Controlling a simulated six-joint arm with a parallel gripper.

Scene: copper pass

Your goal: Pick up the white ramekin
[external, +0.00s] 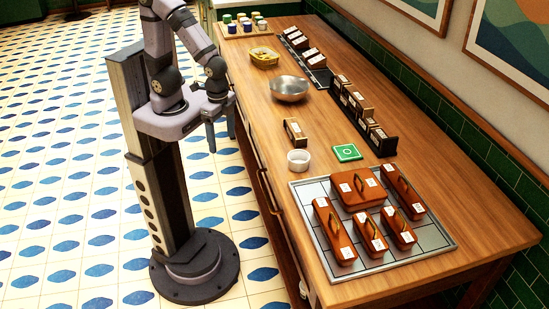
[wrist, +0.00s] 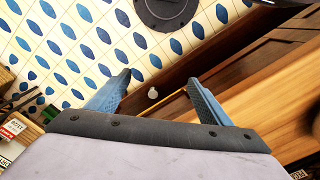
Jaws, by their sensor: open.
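The white ramekin (external: 299,161) stands upright on the wooden table, near its left edge in the external view. It looks empty. My gripper (external: 221,130) is open and empty, off the table's left edge and apart from the ramekin. The wrist view shows both blue-grey fingers (wrist: 158,80) spread, with nothing between them. I cannot make out the ramekin in the wrist view.
A green square (external: 347,153) and a small box (external: 295,132) lie near the ramekin. A metal tray (external: 432,236) with several copper-brown lidded boxes is in front. A metal bowl (external: 289,88) stands behind. Dark racks (external: 377,143) line the right side.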

